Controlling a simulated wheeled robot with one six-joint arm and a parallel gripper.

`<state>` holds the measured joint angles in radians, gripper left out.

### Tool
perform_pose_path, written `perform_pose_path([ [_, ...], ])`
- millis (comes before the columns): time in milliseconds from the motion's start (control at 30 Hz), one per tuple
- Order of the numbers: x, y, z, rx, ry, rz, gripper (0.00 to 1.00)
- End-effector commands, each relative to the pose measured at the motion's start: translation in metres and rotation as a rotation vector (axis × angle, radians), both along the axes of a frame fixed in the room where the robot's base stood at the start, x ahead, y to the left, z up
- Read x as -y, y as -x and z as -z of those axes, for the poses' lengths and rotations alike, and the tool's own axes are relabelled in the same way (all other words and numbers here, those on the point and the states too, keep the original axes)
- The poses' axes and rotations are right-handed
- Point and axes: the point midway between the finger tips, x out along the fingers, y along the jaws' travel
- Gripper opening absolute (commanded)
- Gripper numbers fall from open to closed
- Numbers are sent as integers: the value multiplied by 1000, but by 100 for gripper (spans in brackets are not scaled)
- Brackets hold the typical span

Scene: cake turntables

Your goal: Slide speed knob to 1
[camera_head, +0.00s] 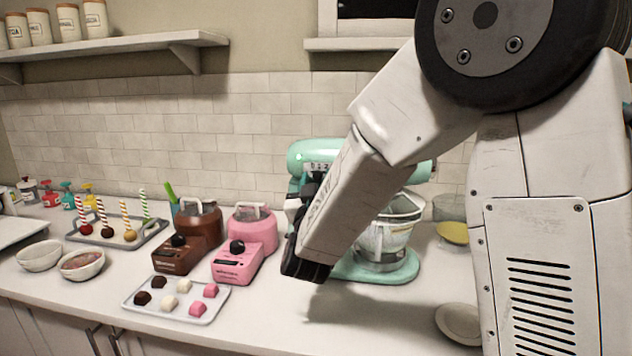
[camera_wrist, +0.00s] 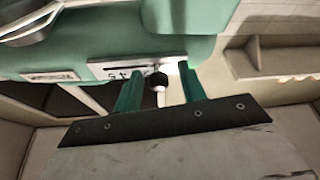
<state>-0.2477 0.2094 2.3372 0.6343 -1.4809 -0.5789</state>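The teal stand mixer (camera_head: 312,152) stands on the counter, partly hidden behind my arm. Its speed scale (camera_head: 318,167) shows on the side of its head. In the wrist view the light scale plate (camera_wrist: 120,70) carries dark numerals, some hidden by a finger. My gripper (camera_wrist: 159,73) is open, with one green finger on each side of the knob. A gap shows between the knob and each finger; I cannot tell whether the fingertips touch the mixer's body.
A steel mixing bowl (camera_head: 386,238) sits under the mixer head. Left of it are a pink melter (camera_head: 238,262), a brown melter (camera_head: 180,258) and a tray of sweets (camera_head: 188,314). A plate (camera_head: 459,322) lies at the right. A shelf (camera_head: 120,46) hangs on the wall.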

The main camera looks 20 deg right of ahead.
Motion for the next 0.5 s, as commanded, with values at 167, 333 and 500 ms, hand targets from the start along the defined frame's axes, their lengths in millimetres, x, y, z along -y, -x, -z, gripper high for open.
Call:
perform_pose_path([
  [167,0,0,0,0,0,0,41],
  [333,-6,11,5,-1,-1,-3,41],
  [500,-18,36,17,-2,0,-3,41],
])
